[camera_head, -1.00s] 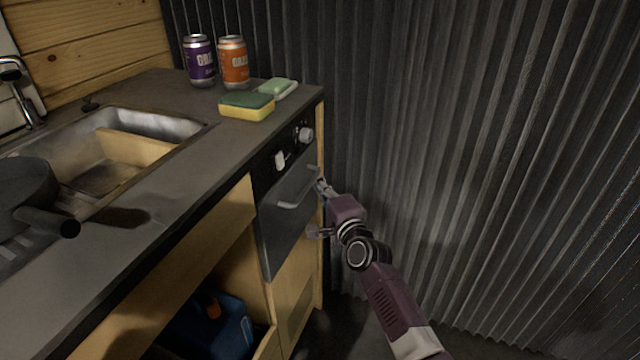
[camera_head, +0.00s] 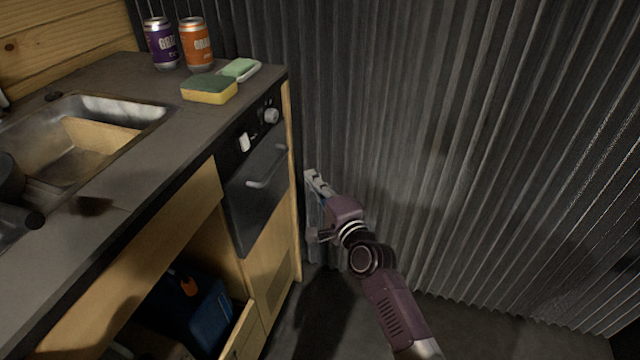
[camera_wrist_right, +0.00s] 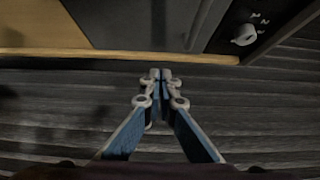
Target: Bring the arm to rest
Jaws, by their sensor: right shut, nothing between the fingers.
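My right arm (camera_head: 385,290) reaches up from the bottom of the head view. Its right gripper (camera_head: 309,174) is beside the cabinet's right side, apart from the oven handle (camera_head: 268,170). In the right wrist view the fingers of the right gripper (camera_wrist_right: 161,73) are together, with nothing held between them. The closed oven door (camera_head: 257,200) shows in the head view, with its knobs (camera_head: 271,116) above. My left gripper is not in view.
The counter (camera_head: 120,150) holds a sink (camera_head: 150,112), a purple can (camera_head: 161,45), an orange can (camera_head: 196,46) and sponges (camera_head: 209,90). A blue container (camera_head: 205,310) sits in the open lower cabinet. A corrugated wall (camera_head: 450,130) stands to the right, with bare floor (camera_head: 480,335) below.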

